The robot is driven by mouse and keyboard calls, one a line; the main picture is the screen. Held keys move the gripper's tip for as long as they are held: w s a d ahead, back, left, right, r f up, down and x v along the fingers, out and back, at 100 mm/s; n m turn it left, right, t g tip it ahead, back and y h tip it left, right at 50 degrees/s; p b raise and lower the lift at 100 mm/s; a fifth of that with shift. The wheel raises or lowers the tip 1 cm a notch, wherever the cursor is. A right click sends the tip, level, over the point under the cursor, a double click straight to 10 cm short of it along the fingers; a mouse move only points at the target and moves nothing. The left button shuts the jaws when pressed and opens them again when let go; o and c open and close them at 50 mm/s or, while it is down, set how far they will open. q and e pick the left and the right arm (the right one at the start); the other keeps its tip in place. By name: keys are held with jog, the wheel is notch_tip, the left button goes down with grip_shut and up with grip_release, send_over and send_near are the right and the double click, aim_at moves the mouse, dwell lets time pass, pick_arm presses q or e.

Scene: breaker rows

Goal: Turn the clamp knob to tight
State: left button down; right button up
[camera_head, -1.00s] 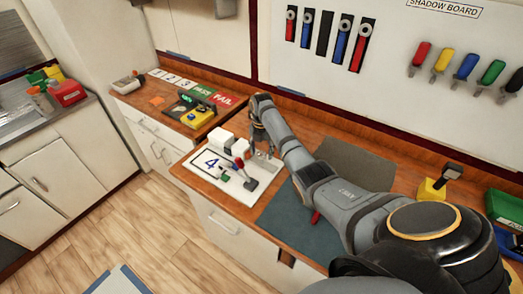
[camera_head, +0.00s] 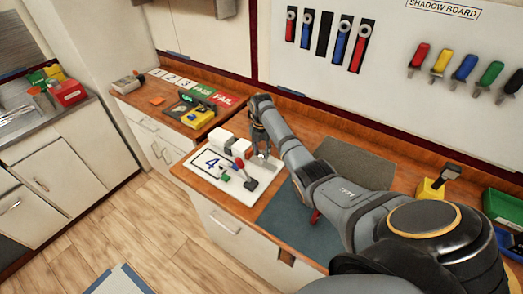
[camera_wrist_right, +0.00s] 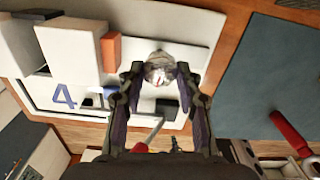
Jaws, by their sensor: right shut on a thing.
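The clamp knob (camera_wrist_right: 159,68) is a round silvery-grey knob on the white board marked 4 (camera_wrist_right: 205,30). In the right wrist view it sits between the fingertips of my right gripper (camera_wrist_right: 160,74), which is shut on it. In the head view my right gripper (camera_head: 263,150) reaches down to the right end of the board (camera_head: 205,166), and its fingers largely hide the knob. No marking for tight can be read. My left gripper is not in view.
A white block (camera_head: 226,141) and a red-tipped lever (camera_head: 239,163) with a black block (camera_head: 250,185) stand close to my right gripper. A teal mat (camera_head: 285,222) lies right of the board. A yellow device (camera_head: 197,119) sits further left.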

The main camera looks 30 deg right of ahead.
jog(key=shift+r+m+p, duration=0.2)
jog(key=shift+m+p, duration=0.65)
jog(key=shift+m, duration=0.35)
jog(key=m+p, duration=0.1)
jog(key=m, duration=0.1)
jog(key=shift+w+m, duration=0.1)
jog(key=shift+m, duration=0.3)
jog(key=m+p, duration=0.1)
jog(key=m, duration=0.1)
jog(key=shift+m, duration=0.4)
jog(key=m+p, duration=0.1)
jog(key=m, duration=0.2)
jog(key=shift+f+m, duration=0.1)
jog(key=shift+m, duration=0.2)
jog(key=m+p, duration=0.1)
jog(key=m, duration=0.5)
jog(key=shift+d+p, duration=0.1)
jog(key=shift+p, duration=0.3)
jog(key=m, duration=0.4)
jog(key=shift+w+p, duration=0.1)
jog(key=shift+p, duration=0.2)
jog(key=shift+f+m, duration=0.1)
jog(key=shift+m, duration=1.3)
jog(key=o, duration=1.2)
jog(key=shift+c, duration=0.2)
